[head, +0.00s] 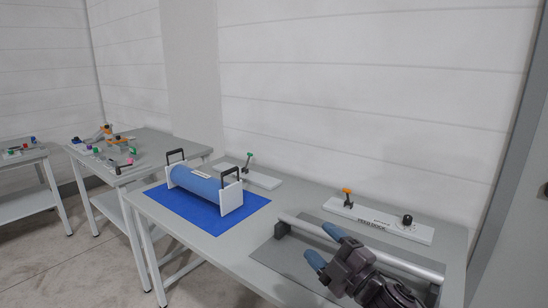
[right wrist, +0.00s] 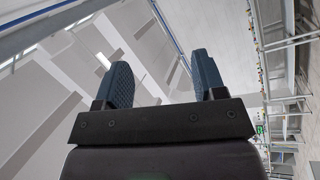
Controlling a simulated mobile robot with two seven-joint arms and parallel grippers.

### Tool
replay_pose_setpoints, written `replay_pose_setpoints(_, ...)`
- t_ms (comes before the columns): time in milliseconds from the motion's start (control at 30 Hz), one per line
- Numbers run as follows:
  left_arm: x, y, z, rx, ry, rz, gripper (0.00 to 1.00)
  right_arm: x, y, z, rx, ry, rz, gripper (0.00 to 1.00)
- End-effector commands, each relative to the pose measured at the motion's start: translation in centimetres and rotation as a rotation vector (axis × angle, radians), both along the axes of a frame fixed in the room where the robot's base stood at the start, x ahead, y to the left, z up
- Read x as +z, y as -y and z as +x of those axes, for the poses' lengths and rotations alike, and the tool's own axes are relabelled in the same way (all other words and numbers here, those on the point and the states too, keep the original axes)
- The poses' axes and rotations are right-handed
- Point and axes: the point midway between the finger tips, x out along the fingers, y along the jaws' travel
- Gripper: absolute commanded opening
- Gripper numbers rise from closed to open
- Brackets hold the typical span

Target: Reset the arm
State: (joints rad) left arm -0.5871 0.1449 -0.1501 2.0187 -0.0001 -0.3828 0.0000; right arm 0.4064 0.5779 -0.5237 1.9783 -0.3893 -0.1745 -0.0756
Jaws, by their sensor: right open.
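My right gripper (head: 324,246) is at the lower right of the head view, above the grey mat on the table. Its two blue fingertips are apart and nothing is between them. The right wrist view also shows the gripper (right wrist: 165,85) with its blue pads spread and empty, with walls and far benches behind. The gripper overlaps the view of a metal bar (head: 400,262); I cannot tell the gap between them. My left gripper is in neither view.
A blue roll (head: 205,185) in a white-ended cradle with black handles sits on a blue mat (head: 178,207). A panel with an orange lever and black knob (head: 380,221) and another lever plate (head: 262,179) stand behind. Other tables (head: 130,150) are at left. A wall closes the back.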

Motion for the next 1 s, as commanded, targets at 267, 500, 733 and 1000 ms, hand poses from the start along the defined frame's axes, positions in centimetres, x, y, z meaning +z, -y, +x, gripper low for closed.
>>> replay_pose_setpoints(267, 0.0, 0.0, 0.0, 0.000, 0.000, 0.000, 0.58, -10.3, 6.2, -2.9, -0.206, -0.461, 0.360, 0.64)
replay_pose_setpoints(500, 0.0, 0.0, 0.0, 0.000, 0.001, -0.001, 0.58, -18.8, 10.9, -8.6, -0.378, -0.728, 0.577, 0.64)
replay_pose_setpoints(733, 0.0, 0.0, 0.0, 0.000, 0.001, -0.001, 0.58, -25.1, 14.7, -15.5, -0.540, -0.872, 0.703, 0.64)
replay_pose_setpoints(1000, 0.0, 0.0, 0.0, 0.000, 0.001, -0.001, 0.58, -31.0, 17.2, -24.5, -0.714, -1.011, 0.759, 0.64)
